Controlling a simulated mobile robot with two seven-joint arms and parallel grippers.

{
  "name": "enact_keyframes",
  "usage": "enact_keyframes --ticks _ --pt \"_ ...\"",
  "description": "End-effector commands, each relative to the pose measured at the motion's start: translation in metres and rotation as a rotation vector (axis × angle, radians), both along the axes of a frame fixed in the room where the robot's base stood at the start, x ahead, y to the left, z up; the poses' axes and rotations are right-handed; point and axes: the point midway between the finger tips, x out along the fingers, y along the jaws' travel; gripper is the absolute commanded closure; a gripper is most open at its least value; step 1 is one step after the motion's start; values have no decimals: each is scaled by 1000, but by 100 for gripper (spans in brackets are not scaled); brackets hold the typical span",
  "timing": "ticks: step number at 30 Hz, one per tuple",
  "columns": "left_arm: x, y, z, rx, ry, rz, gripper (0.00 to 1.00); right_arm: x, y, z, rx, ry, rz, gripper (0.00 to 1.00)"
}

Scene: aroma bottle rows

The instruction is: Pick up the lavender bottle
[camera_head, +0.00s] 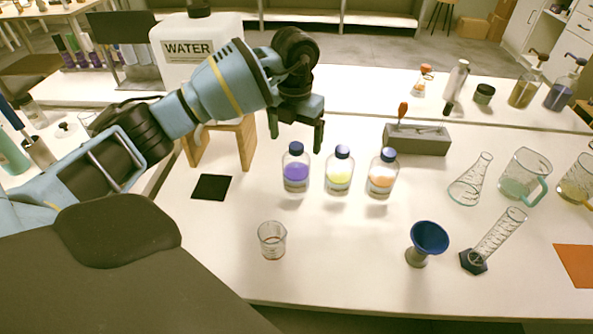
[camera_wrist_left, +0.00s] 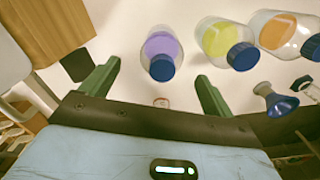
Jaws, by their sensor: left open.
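The lavender bottle (camera_head: 296,172) is clear with purple liquid and a dark blue cap. It stands upright on the table at the left end of a row of three bottles. A yellow-liquid bottle (camera_head: 339,172) and an orange-liquid bottle (camera_head: 382,175) stand to its right. My left gripper (camera_head: 296,134) is open and empty, above and behind the lavender bottle in the head view. In the left wrist view the lavender bottle (camera_wrist_left: 161,50) shows between the two green fingers, beyond their tips and apart from them. My right gripper is not in view.
A grey block holder (camera_head: 417,143) stands behind the row at right. A beaker (camera_head: 272,240) and a blue funnel (camera_head: 428,240) stand in front. A black mat (camera_head: 211,187) lies at left, near a wooden stand (camera_head: 247,142) under a water container (camera_head: 193,45).

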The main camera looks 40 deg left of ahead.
Motion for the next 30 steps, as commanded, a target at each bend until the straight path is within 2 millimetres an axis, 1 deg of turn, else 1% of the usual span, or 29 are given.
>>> enact_keyframes --ticks 2,5,12,15,22,23,30 --pt "0 0 -1 0 0 0 12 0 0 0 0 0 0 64" --pt "0 -1 -7 0 2 0 12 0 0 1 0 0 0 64" --pt "0 -3 -40 0 3 1 12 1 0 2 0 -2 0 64" --pt "0 -3 -49 -1 1 1 12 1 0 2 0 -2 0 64" --pt "0 -3 -51 0 -1 0 12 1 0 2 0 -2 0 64" --pt "0 -3 -51 0 -1 0 15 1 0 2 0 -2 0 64" --pt "0 -3 -51 0 -1 0 46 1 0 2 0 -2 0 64"
